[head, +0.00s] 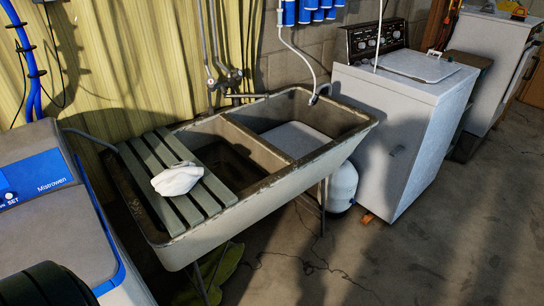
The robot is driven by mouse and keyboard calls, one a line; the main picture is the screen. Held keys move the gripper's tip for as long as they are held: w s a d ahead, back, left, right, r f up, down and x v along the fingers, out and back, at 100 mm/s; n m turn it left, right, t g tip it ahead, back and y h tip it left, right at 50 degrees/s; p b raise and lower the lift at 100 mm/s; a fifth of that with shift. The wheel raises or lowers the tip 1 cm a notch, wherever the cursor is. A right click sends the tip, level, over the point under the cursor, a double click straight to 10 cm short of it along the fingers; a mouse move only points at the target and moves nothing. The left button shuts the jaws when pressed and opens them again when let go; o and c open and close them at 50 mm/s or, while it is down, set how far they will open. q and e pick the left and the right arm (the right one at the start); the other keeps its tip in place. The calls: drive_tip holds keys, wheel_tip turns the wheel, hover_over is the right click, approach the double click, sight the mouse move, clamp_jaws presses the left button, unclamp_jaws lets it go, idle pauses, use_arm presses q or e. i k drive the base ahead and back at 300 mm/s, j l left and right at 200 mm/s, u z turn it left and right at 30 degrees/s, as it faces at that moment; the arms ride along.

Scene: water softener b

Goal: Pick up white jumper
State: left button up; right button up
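A small white crumpled cloth bundle, the white jumper (177,179), lies on the grey slatted board (206,214) across the left part of the double sink. It rests near the middle of the slats, with nothing on top of it. Neither of my grippers shows in the head view.
The double sink (256,205) has a raised rim, a dark left basin and a right basin with a pale panel. A water softener (45,215) stands close at its left. A white washing machine (405,120) stands right. The floor (400,250) at lower right is clear.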

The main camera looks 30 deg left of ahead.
sight(182, 176)
drive_tip(key=i+j+u, duration=0.1)
drive_tip(key=i+u, duration=0.45)
drive_tip(key=u, duration=0.2)
drive_tip(key=i+u, duration=0.4)
drive_tip(key=z, duration=0.25)
drive_tip(key=k+u, duration=0.15)
drive_tip(key=u, duration=0.2)
drive_tip(key=k+j+u, duration=0.1)
drive_tip(key=u, duration=0.2)
drive_tip(key=k+j+u, duration=0.1)
drive_tip(key=u, duration=0.25)
drive_tip(key=k+l, duration=0.2)
drive_tip(key=i+l, duration=0.25)
drive_tip(key=l, duration=0.3)
